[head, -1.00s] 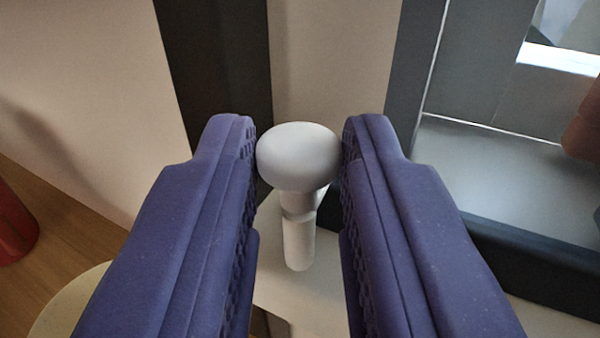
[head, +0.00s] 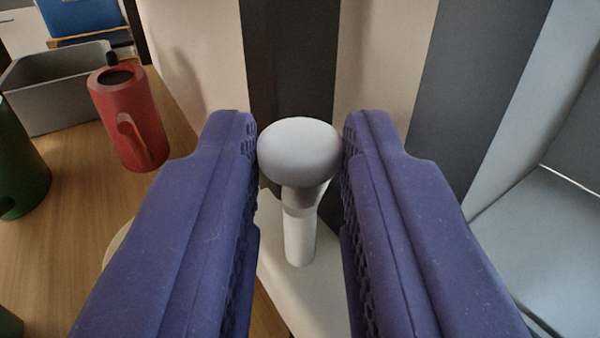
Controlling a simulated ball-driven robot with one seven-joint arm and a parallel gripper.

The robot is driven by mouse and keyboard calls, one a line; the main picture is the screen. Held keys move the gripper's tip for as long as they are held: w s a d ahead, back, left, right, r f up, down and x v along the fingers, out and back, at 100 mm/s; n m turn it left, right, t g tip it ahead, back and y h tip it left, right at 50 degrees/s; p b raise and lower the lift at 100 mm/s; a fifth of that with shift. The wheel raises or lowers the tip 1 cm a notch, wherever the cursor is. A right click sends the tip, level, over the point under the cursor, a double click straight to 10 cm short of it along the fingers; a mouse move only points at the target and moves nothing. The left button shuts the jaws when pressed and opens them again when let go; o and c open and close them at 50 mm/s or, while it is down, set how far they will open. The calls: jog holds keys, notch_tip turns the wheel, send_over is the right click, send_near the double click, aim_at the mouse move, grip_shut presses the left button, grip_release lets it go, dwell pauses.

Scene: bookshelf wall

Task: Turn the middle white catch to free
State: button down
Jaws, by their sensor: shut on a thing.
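The white catch (head: 298,150) shows in the middle of the head view, with a rounded knob on a thin white stem (head: 299,236). My gripper (head: 299,148) is shut on the knob, one purple finger pressed to each side. Below the stem is a pale surface (head: 290,292), partly hidden by the fingers. Whether this is the middle catch cannot be told, since no other catch shows.
A red can-like vessel (head: 128,118) and a grey bin (head: 60,88) stand on the wooden surface (head: 75,200) at left. A green object (head: 20,165) is at the left edge. Dark and pale upright panels (head: 290,60) stand close behind the knob.

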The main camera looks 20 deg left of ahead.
jog(key=shift+d+n+g+y, duration=0.15)
jog(key=shift+n+g+y, duration=0.35)
jog(key=shift+n+y, duration=0.5)
jog(key=shift+y, duration=0.3)
jog(key=c, duration=1.2)
grip_release()
